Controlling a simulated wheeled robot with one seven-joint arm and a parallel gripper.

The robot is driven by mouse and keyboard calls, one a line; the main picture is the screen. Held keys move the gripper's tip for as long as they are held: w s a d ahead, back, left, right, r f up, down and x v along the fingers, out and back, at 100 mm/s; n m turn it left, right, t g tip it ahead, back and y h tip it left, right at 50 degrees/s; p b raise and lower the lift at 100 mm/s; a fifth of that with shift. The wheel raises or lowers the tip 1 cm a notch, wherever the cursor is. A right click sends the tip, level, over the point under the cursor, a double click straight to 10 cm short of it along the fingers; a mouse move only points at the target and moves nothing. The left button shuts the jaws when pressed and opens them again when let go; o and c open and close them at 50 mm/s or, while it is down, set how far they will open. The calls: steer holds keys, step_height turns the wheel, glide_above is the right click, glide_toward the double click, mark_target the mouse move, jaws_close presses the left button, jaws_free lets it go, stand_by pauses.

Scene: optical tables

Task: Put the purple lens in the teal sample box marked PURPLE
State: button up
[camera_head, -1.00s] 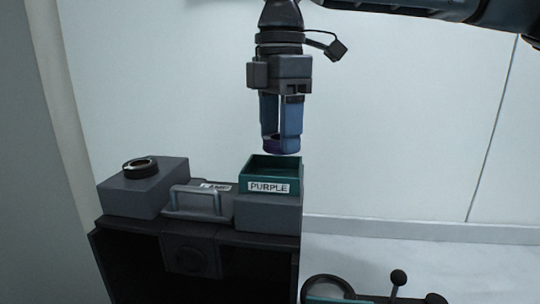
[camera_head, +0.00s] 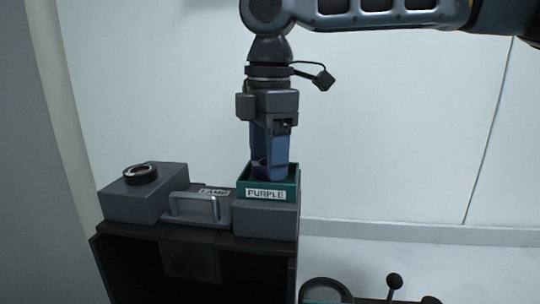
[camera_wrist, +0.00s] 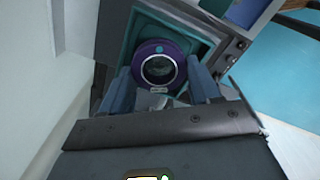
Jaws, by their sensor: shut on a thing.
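The purple lens (camera_wrist: 159,66) is a round ring with a dark glass centre, held between the fingers of my gripper (camera_wrist: 161,93). In the head view my gripper (camera_head: 269,170) points straight down with its fingertips inside the teal sample box (camera_head: 292,189), which is open at the top and bears the label PURPLE. The lens is mostly hidden there behind the fingers and the box's front wall. In the wrist view the teal box (camera_wrist: 128,47) lies around and beneath the lens. I cannot tell whether the lens touches the box floor.
The box stands on a grey block (camera_head: 264,218) at the right end of a dark cabinet top. To its left are a handle (camera_head: 194,207), a LAMP label (camera_head: 214,191), and another grey block (camera_head: 146,199) carrying a dark ring-shaped lens (camera_head: 140,174). A pale wall stands behind.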

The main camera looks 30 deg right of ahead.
steer(key=f, duration=0.3)
steer(key=shift+s+f, duration=0.35)
steer(key=o, duration=0.8)
steer(key=shift+a, duration=0.1)
step_height(320, 180, up, 14)
steer(key=shift+w, duration=0.4)
steer(key=shift+f, duration=0.1)
